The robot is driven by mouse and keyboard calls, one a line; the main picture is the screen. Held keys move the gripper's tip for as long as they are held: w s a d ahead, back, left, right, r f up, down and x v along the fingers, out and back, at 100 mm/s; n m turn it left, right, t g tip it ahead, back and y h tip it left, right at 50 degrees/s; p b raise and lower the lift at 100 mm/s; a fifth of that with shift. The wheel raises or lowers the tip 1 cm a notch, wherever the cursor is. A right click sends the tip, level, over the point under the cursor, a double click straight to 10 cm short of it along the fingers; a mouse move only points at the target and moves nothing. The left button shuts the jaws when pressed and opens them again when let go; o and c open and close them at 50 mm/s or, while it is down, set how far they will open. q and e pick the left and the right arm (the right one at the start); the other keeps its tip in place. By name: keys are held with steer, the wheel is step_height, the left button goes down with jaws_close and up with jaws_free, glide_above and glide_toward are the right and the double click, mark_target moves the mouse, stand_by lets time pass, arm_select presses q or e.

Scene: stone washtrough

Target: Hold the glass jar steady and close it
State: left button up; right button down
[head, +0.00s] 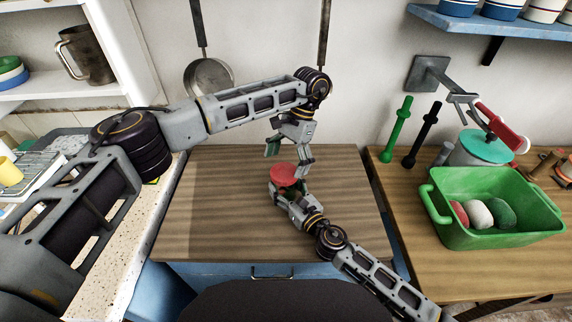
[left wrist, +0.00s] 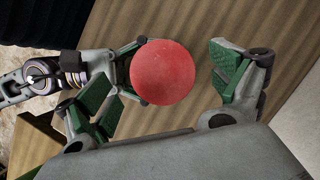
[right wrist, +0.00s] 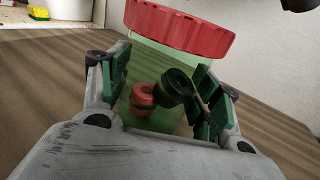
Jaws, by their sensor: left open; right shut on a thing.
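The glass jar (right wrist: 152,112) stands on the wooden worktop, with small red and dark green pieces showing inside through its clear wall. Its red lid (head: 285,175) is on top of the jar; the lid also shows in the right wrist view (right wrist: 180,27) and from above in the left wrist view (left wrist: 164,72). I cannot tell whether it is screwed tight. My right gripper (head: 288,190) is shut around the jar's body, below the lid. My left gripper (head: 290,154) is open above the lid, its fingers apart on either side and not touching it. The head view mostly hides the jar.
A green basket (head: 480,236) with several rounded items stands on the right counter. Behind it is a pot with a teal lid (head: 486,146). Green and black tools (head: 397,130) stand at the wall. The board's left side (head: 210,200) is clear.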

arm_select(q)
steer(key=shift+r, duration=1.5)
steer(key=shift+c, duration=0.3)
